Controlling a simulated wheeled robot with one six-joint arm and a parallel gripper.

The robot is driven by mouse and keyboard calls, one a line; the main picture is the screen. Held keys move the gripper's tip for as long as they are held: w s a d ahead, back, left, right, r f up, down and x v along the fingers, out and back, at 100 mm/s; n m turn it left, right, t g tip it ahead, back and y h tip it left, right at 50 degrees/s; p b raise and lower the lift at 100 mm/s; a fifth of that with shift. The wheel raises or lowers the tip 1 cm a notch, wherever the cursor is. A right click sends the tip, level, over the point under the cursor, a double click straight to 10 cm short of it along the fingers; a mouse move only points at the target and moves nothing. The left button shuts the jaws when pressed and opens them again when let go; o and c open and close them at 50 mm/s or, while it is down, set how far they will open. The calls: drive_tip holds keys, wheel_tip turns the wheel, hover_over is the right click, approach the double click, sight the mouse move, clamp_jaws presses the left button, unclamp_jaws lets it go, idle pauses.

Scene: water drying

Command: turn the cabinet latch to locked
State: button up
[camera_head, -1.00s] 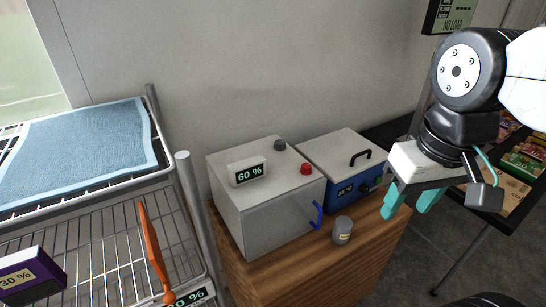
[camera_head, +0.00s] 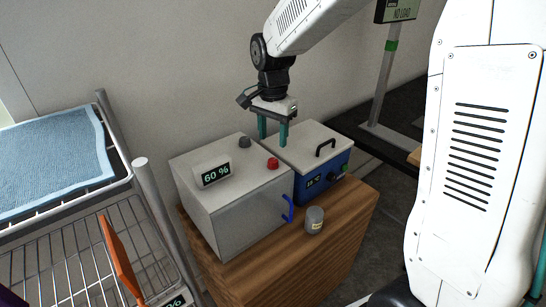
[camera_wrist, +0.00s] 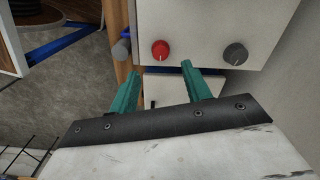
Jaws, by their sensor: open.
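The pale grey cabinet (camera_head: 245,215) stands on a wooden stand, with a blue handle (camera_head: 287,208) on its front. On its top are a red knob (camera_head: 272,163) and a grey knob (camera_head: 245,142); I cannot tell which part is the latch. My gripper (camera_head: 272,137) is open and empty, pointing down behind the red knob, near the gap between cabinet and blue box. In the wrist view, the red knob (camera_wrist: 160,49) with a white mark lies just beyond my open fingers (camera_wrist: 161,72), apart from them. The grey knob (camera_wrist: 235,53) is to its right.
A display reading 60 % (camera_head: 213,174) stands on the cabinet top. A blue box with a white lid and black handle (camera_head: 326,147) stands beside it. A grey cup (camera_head: 314,219) sits in front on the wooden stand (camera_head: 340,225). A wire rack (camera_head: 75,245) is at left.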

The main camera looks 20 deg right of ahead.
sight(273, 160)
wheel_tip(273, 160, down, 8)
drive_tip(key=shift+w+r, duration=0.1)
idle(0.4)
drive_tip(key=c, duration=1)
